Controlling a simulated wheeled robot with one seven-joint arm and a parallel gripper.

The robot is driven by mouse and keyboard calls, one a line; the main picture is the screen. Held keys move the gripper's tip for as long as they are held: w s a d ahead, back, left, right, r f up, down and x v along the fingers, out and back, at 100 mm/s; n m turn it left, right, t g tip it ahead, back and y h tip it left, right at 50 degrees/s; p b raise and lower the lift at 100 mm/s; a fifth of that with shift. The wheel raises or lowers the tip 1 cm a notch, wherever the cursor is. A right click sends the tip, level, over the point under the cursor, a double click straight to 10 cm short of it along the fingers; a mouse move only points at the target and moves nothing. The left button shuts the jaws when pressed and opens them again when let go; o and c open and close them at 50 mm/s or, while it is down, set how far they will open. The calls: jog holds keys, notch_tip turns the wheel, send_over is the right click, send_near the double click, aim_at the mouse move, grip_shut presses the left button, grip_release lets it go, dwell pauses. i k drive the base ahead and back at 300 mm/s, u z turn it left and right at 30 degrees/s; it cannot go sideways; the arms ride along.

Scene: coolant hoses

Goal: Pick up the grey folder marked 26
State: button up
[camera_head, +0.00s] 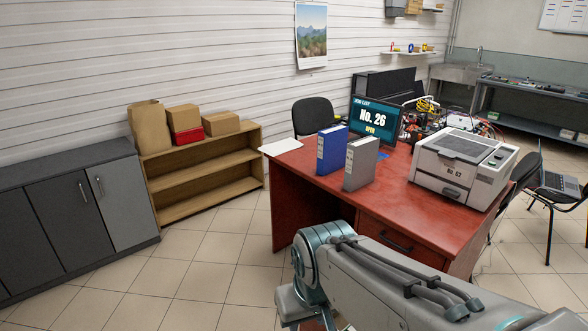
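A grey folder (361,165) stands upright on the red-brown desk (408,204), close to its left side. Its spine faces me, but the marking on it is too small to read. A blue folder (332,150) stands upright just left of and behind it. My arm crosses the lower right of the picture in front of the desk. My gripper is not visible.
A monitor (375,118) reading "No. 26 OPEN" stands behind the folders. A printer (462,167) sits on the desk's right. A wooden shelf (205,178) and grey cabinets (66,215) line the left wall. Tiled floor (215,250) is clear left of the desk.

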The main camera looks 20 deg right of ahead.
aim_at(362, 153)
jog(key=u, duration=0.65)
jog(key=k, duration=0.85)
jog(key=u, duration=0.45)
jog(key=i, duration=2.7)
jog(key=z, duration=0.6)
jog(key=i, duration=1.5)
jog(key=z, duration=1.4)
jog(key=i, duration=0.75)
jog(key=z, duration=1.95)
jog(key=i, duration=1.45)
jog(key=z, duration=0.55)
